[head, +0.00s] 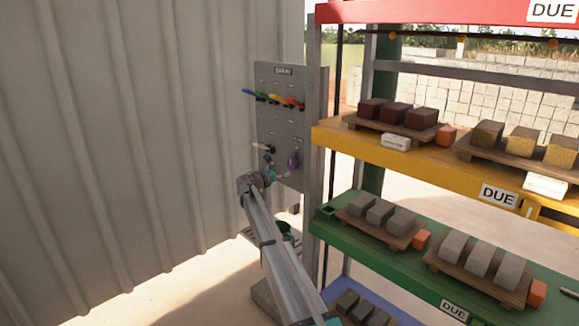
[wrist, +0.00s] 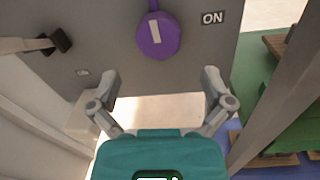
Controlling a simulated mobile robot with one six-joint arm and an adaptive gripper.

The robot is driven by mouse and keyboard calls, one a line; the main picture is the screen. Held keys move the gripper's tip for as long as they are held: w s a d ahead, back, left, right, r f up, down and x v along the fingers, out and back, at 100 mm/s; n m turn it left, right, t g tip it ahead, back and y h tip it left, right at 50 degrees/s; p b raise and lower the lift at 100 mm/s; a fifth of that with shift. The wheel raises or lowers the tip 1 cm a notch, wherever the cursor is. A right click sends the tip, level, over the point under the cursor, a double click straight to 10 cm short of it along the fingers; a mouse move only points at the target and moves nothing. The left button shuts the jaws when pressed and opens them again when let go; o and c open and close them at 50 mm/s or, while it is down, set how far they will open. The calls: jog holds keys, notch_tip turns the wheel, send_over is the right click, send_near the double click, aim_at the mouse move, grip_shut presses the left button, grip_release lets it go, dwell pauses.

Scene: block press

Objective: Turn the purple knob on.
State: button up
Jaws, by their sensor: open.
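The purple knob (wrist: 157,36) is on a grey panel, near the top middle of the wrist view. It is round with a pale bar mark that stands nearly upright. A white "ON" label (wrist: 213,18) is to its right. In the head view the purple knob (head: 293,160) is low on the grey panel (head: 282,120). My gripper (wrist: 160,83) is open and empty, its fingers spread on either side below the knob and apart from it. In the head view my gripper (head: 282,177) is close to the knob, partly hidden by my wrist.
A black switch or handle (wrist: 58,42) sticks out left of the knob. Several coloured levers (head: 272,98) are higher on the panel. A shelf rack (head: 425,172) with blocks on trays stands right. A corrugated wall (head: 130,140) is left.

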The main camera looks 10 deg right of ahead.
aim_at(291, 165)
jog(key=x, duration=0.7)
jog(key=shift+w+d, duration=0.15)
